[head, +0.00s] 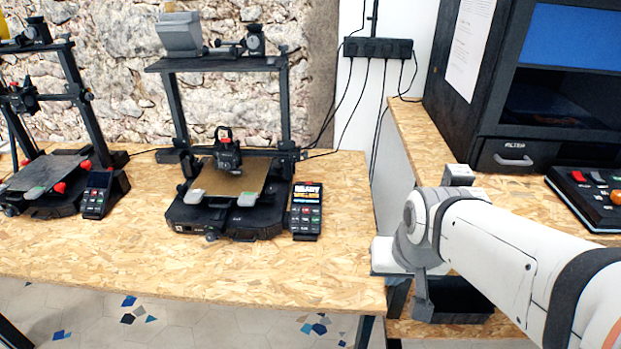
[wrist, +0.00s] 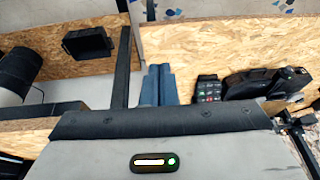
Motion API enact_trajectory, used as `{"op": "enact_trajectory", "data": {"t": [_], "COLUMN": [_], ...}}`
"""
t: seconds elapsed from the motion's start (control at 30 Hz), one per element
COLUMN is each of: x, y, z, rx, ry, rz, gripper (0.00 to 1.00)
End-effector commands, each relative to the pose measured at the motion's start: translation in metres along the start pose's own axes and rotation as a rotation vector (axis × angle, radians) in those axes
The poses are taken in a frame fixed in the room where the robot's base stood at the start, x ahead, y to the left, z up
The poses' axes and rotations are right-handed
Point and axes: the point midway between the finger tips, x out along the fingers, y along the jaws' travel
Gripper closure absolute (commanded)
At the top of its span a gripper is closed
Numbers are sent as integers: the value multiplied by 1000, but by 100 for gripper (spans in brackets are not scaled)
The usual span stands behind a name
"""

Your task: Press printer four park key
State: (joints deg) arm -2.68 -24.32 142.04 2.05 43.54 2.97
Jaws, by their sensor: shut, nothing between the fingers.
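A black printer (head: 235,195) stands on the wood-chip table in the head view, with a black key pad (head: 307,212) at its right front. The pad has a lit screen reading READY and rows of small keys, including red and green. The key labels are too small to read, so I cannot tell the park key or the printer's number. In the wrist view the pad (wrist: 209,88) lies just right of my gripper (wrist: 160,72), whose bluish fingers are shut and empty, apart from the pad. The fingertips are not clear in the head view.
Another printer (head: 45,175) with its own pad (head: 97,194) stands at the left. A large dark machine (head: 530,100) and a panel with coloured keys (head: 590,198) stand on the right bench. A black bin (head: 458,300) sits low between. The table front is clear.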

Motion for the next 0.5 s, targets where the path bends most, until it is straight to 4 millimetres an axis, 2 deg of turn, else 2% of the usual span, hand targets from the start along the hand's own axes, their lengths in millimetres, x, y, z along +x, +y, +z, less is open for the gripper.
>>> {"op": "enact_trajectory", "data": {"t": [0.03, 0.2, 0.33, 0.4, 0.5], "x": [25, 87, 126, 146, 168], "y": [-12, -66, -108, -122, -144], "z": [-14, -87, -138, -161, -186], "rx": [10, 112, 214, 288, 382], "ry": [49, 309, 512, 622, 764], "rz": [-29, -158, -262, -285, -340], "gripper": [100, 100, 100, 100, 100]}}
